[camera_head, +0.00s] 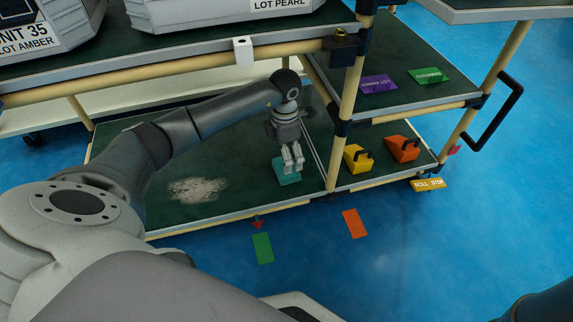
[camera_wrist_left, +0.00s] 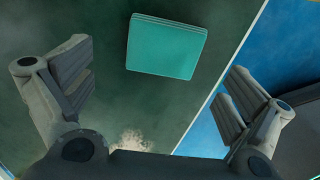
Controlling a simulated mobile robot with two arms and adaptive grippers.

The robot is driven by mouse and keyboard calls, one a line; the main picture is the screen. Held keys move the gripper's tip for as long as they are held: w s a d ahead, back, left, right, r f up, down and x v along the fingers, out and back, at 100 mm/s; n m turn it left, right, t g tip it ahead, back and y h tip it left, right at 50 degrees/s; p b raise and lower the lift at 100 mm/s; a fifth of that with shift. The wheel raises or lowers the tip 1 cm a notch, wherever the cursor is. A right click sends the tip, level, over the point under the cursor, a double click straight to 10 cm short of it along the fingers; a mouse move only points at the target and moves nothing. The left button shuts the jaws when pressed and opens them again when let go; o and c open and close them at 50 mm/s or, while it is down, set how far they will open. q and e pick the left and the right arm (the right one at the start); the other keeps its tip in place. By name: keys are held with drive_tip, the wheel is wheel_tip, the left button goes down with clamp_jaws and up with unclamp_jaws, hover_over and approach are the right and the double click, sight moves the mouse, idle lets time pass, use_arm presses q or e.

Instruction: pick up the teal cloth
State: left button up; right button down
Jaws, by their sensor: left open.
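The teal cloth (camera_head: 287,172) lies flat and folded on the dark green lower shelf (camera_head: 240,190) of the rack. In the left wrist view the cloth (camera_wrist_left: 166,46) shows as a layered square at the top, ahead of and between the fingers. My left gripper (camera_head: 292,168) points down just over the cloth in the head view and hides part of it. In the wrist view my left gripper (camera_wrist_left: 158,95) has its fingers wide apart with nothing between them. I cannot tell the exact gap to the cloth. My right gripper is not in view.
A pale dusty patch (camera_head: 198,190) is on the shelf left of the cloth. Yellow (camera_head: 357,158) and orange (camera_head: 402,149) wedges sit to the right, beyond a cream post (camera_head: 351,85). The upper shelf edge (camera_head: 190,55) runs above my arm. Green and orange markers lie on the blue floor.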

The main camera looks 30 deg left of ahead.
use_arm(q)
drive_tip(key=shift+s+d+f+b, duration=0.1)
drive_tip(key=shift+s+f+b, duration=0.1)
drive_tip(key=shift+f+b, duration=0.9)
drive_tip(key=shift+s+d+f+b, duration=0.1)
drive_tip(key=shift+s+f+b, duration=0.05)
drive_tip(key=shift+f+b, duration=0.9)
drive_tip(key=shift+a+f+b, duration=0.1)
drive_tip(key=shift+f+b, duration=0.2)
drive_tip(key=shift+f, duration=0.25)
drive_tip(key=shift+r, duration=0.1)
drive_tip(key=c, duration=0.9)
